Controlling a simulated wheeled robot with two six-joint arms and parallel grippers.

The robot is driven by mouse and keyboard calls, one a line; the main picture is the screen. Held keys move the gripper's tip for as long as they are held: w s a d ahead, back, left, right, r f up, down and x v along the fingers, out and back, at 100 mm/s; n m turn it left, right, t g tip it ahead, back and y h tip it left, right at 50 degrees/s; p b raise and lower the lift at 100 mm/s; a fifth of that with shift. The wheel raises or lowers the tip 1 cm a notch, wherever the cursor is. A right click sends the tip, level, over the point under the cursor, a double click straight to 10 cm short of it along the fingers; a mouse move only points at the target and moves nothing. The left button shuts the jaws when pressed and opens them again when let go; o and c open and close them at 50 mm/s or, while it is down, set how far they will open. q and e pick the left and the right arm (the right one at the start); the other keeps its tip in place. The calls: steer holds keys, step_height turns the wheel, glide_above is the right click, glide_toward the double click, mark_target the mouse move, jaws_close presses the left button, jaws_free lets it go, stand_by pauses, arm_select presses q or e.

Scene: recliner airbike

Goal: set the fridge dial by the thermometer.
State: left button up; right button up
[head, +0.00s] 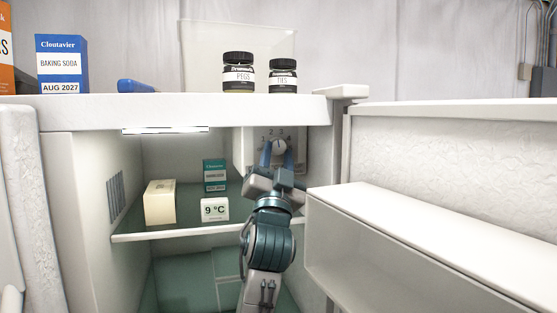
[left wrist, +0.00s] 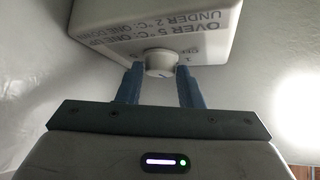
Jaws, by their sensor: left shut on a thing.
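The fridge dial (head: 280,146) is a round pale knob on a white control box inside the fridge, at the upper right, with numbers around it. The dial also shows in the left wrist view (left wrist: 159,62). My left gripper (head: 277,150) is shut on the dial, one blue finger on each side. I cannot tell clearly which number the dial points to. The thermometer (head: 214,209) is a small white display on the glass shelf and reads 9 °C. My right gripper is not in view.
The control box (left wrist: 205,20) carries the text "OVER 5 °C: ONE UP" and "UNDER 2 °C: ONE DOWN". A cream block (head: 160,203) and a teal box (head: 214,175) stand on the shelf (head: 135,237). The open fridge door (head: 400,240) is at the right. Jars (head: 238,75) stand on top.

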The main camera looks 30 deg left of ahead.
arm_select(q)
steer(key=m+h, duration=0.1)
steer(key=m, duration=0.1)
steer(key=m+h, duration=0.1)
steer(key=h, duration=0.1)
steer(key=m+h, duration=0.2)
steer(key=shift+s+a+r+m+t, duration=0.15)
steer(key=shift+s+r+m+t, duration=0.05)
steer(key=shift+s+m+t, duration=0.1)
steer(key=shift+a+r+m+g+h, duration=0.1)
steer(key=shift+m+g+h, duration=0.3)
steer(key=shift+m+h, duration=1.15)
steer(key=shift+m, duration=0.45)
steer(key=o, duration=1)
